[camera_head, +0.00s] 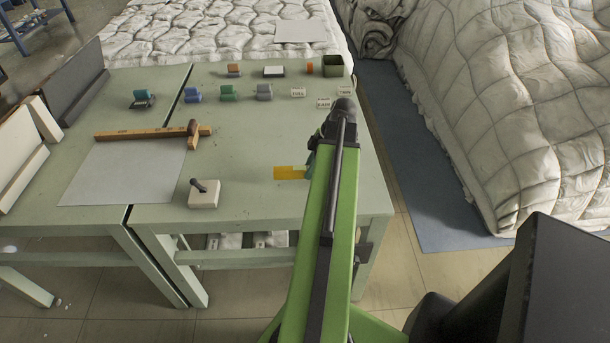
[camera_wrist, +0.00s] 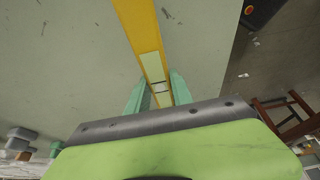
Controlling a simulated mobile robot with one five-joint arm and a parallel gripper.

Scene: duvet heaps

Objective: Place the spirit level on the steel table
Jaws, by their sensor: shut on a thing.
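The spirit level is a yellow bar with a pale vial window (camera_wrist: 153,66). In the wrist view it runs from the top edge down between the two teal fingers of my gripper (camera_wrist: 158,92), which is shut on it. In the head view a yellow end of the level (camera_head: 289,173) sticks out left of my green arm, over the right pale green table (camera_head: 250,208). My arm hides the rest of it and most of the gripper. I cannot tell whether the level touches the tabletop. No table is plainly marked as steel.
A wooden marking tool (camera_head: 150,133) and grey sheet (camera_head: 125,176) lie at left. A white block with a black knob (camera_head: 204,193) stands near the front edge. Duvet heaps (camera_head: 500,90) are at right.

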